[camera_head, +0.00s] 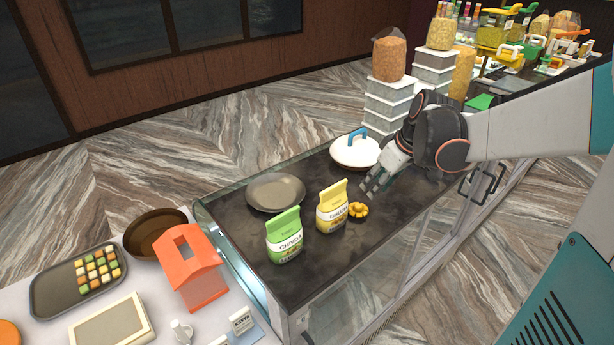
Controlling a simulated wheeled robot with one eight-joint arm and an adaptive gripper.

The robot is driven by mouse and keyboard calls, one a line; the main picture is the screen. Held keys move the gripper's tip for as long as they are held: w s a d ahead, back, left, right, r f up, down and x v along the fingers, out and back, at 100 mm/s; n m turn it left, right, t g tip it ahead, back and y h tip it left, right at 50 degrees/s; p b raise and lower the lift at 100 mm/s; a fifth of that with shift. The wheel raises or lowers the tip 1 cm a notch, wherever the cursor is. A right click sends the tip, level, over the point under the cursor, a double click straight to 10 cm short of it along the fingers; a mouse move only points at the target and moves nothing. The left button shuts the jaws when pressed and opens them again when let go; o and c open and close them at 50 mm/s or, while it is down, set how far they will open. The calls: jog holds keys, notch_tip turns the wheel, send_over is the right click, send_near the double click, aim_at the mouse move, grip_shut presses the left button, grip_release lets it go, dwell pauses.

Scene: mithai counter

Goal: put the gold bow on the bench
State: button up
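The gold bow (358,210) is a small yellow-orange rosette. It lies on the dark top of the glass-fronted counter (330,263), just right of the yellow snack bag. My gripper (371,187) reaches in from the right, over the counter top. It is above and a little right of the bow in the picture, apart from it. Its fingers look spread, with nothing seen between them. I cannot tell which surface is the bench; a pale table (70,318) stands at the lower left.
The pale table holds an orange house-shaped box (190,268), a brown bowl (155,232) and a sweets tray (45,296). Stacked containers (388,103) stand behind.

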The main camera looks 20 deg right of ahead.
send_near(359, 206)
jog(key=x, duration=0.2)
jog(key=shift+x, duration=3.4)
jog(key=shift+a, duration=0.1)
jog(key=shift+c, duration=0.4)
jog(key=c, duration=0.5)
notch_tip(359, 206, up, 20)
jog(key=shift+s, duration=0.1)
